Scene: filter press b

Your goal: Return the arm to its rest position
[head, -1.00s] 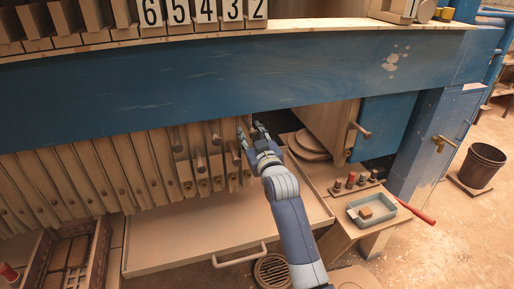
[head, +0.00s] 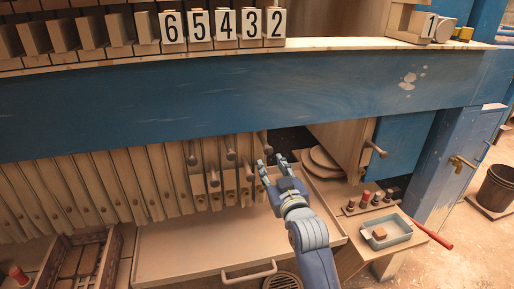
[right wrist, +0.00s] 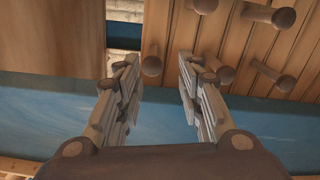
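My right gripper (head: 271,167) is open and empty in the head view, in front of the right end of the row of wooden plates (head: 126,185) with their peg handles. Its two fingers stand apart in the right wrist view (right wrist: 160,85), with nothing between them. Peg handles (right wrist: 267,75) on plates show beyond the fingers there, and a blue beam (right wrist: 50,100) lies across the view. My right arm reaches in from the bottom of the head view. My left gripper is not in view.
A wide drawer tray (head: 200,244) with a handle lies below the plates. To the right are a shelf with several small knobs, a teal tray (head: 391,232) holding a block, and a red-handled tool. A blue cabinet (head: 462,160) and a bucket (head: 498,187) stand farther right. Number tiles line the top.

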